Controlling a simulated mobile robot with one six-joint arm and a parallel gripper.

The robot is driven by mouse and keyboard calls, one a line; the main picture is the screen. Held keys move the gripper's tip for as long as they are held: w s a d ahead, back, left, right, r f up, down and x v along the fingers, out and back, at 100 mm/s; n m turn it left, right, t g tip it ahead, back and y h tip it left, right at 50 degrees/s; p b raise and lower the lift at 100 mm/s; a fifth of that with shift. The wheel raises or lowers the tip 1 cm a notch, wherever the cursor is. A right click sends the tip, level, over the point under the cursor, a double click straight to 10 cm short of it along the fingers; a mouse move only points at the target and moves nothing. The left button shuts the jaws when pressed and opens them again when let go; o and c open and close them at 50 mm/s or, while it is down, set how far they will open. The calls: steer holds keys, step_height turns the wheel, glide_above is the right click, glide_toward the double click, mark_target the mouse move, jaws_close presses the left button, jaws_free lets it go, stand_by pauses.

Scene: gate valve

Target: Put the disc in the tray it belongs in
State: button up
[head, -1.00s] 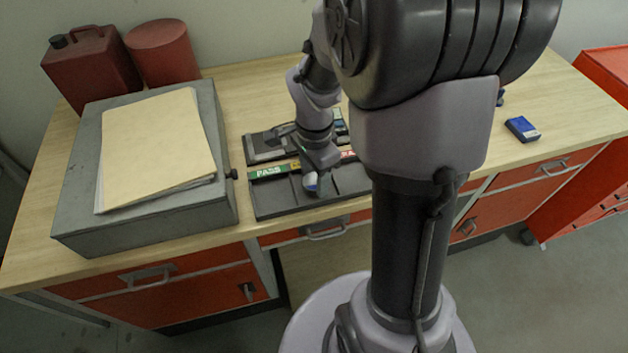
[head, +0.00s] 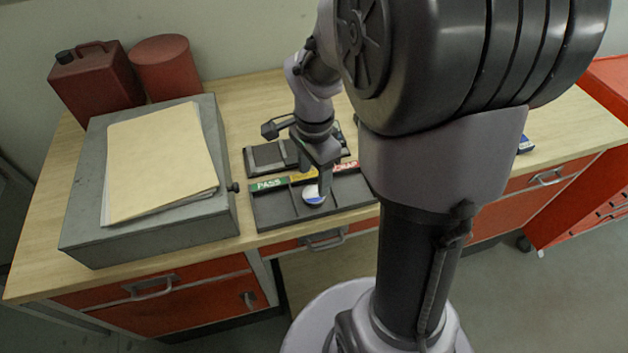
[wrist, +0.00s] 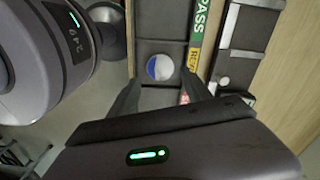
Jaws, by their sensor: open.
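The blue-and-white disc (head: 314,195) lies flat in the middle compartment of the dark tray (head: 272,217), the one behind which the yellow label (head: 304,176) sits. The wrist view shows the disc (wrist: 160,67) whole, apart from the compartment's side dividers. A green PASS label (head: 268,184) marks the left compartment and a red label (head: 346,166) the right one. The yellow and red wording is only partly readable. My gripper (head: 315,178) is open and empty just above the disc. Its two fingers (wrist: 160,95) stand wide apart in the wrist view.
A grey metal box (head: 85,230) with a folder (head: 160,160) on top stands left of the tray. A red can (head: 97,82) and red cylinder (head: 165,68) stand behind it. Dark equipment (head: 268,155) lies behind the tray. A blue box (head: 526,145) is at the right, partly hidden by my arm.

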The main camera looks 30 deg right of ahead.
steer(key=s+a+r+n+t+y, duration=0.1)
steer(key=s+a+r+n+t, duration=0.1)
steer(key=s+a+r+n, duration=0.3)
steer(key=s+a+r+n+t, duration=0.2)
steer(key=s+a+r+n, duration=0.15)
steer(key=r, duration=0.35)
steer(key=s+a+r+n+t+y, duration=0.1)
steer(key=s+a+r+n+t, duration=0.15)
steer(key=a+n, duration=0.35)
steer(key=shift+m+g, duration=0.35)
steer(key=shift+m, duration=0.2)
steer(key=f+b, duration=0.4)
steer(key=f, duration=0.1)
steer(key=shift+s+a+b, duration=0.1)
steer(key=shift+s+b, duration=0.1)
steer(key=shift+b, duration=0.1)
